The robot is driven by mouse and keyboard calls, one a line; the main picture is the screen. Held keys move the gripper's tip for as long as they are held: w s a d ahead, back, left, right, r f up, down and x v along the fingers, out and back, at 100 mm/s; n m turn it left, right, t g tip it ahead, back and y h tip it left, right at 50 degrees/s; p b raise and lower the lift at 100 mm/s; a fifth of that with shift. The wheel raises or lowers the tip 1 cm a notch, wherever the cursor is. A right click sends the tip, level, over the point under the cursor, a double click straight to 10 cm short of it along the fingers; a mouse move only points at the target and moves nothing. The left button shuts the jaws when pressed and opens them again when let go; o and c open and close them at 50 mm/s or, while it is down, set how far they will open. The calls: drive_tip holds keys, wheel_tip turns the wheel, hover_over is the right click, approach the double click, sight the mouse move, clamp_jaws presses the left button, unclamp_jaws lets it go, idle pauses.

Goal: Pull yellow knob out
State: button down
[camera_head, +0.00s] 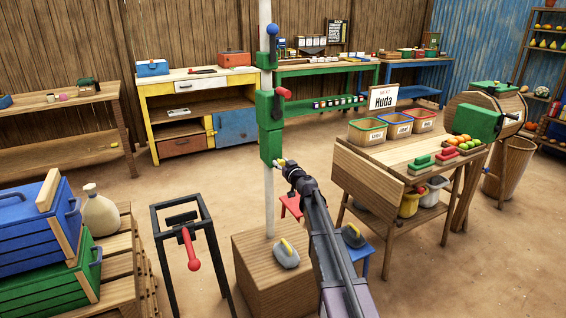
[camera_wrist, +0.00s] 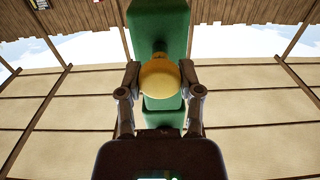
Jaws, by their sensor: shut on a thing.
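The yellow knob (camera_wrist: 159,79) is round and sits between the two fingers of my gripper (camera_wrist: 160,90) in the wrist view. A dark stem joins it to a green block (camera_wrist: 158,25) behind it. In the head view my gripper (camera_head: 284,166) reaches the lowest green block (camera_head: 271,146) on the white upright pole (camera_head: 268,195). Only a small bit of the yellow knob (camera_head: 281,162) shows there. My gripper is shut on the knob. How far the knob stands out from the block is hard to tell.
Above on the pole are a red-handled green block (camera_head: 266,108) and a blue knob (camera_head: 272,30). A wooden box (camera_head: 262,275) with a grey yellow-handled weight (camera_head: 286,254) stands below. A black frame with a red handle (camera_head: 190,250) stands left. A wooden stall table (camera_head: 367,180) is at right.

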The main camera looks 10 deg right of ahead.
drive_tip(key=shift+v, duration=1.05)
drive_tip(key=shift+c, duration=1.3)
unclamp_jaws()
drive_tip(key=shift+d, duration=0.1)
drive_tip(key=v, duration=1.2)
